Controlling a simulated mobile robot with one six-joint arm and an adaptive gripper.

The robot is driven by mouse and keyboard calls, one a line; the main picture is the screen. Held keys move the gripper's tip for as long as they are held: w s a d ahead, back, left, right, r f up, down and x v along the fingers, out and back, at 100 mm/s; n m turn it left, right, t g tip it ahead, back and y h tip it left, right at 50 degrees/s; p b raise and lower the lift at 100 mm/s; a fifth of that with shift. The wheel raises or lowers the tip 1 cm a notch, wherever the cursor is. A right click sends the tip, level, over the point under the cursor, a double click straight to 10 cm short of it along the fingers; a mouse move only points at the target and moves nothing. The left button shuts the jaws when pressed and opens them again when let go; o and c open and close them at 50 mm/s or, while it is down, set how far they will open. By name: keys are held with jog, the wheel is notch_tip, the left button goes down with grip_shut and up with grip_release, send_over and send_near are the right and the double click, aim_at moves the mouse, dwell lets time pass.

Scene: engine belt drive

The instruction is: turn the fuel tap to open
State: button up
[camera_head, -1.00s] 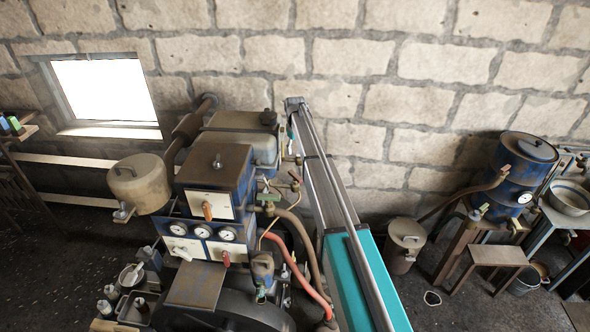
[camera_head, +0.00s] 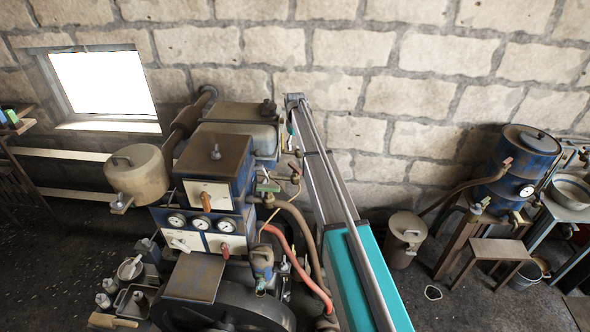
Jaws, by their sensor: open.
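The engine's blue box (camera_head: 209,178) stands left of the middle, with a grey tank (camera_head: 240,140) with a black cap behind it. Small valve fittings and pipes sit to the right of the box. One has a small red lever (camera_head: 294,168) below the tank's right end, and another is a green and brass fitting (camera_head: 267,187). I cannot tell for sure which is the fuel tap, or how its handle is set. My teal and silver arm runs up just right of these fittings, close to them in the picture. My gripper does not show.
Gauges (camera_head: 200,222) and red-handled levers (camera_head: 225,250) are on the engine's front. A red hose (camera_head: 295,262) and a brown hose curve down beside my arm.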

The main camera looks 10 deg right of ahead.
aim_at(295, 167)
jog(key=shift+f+b, duration=5.35)
jog(key=shift+f, duration=0.3)
jog(key=shift+c, duration=0.3)
grip_shut()
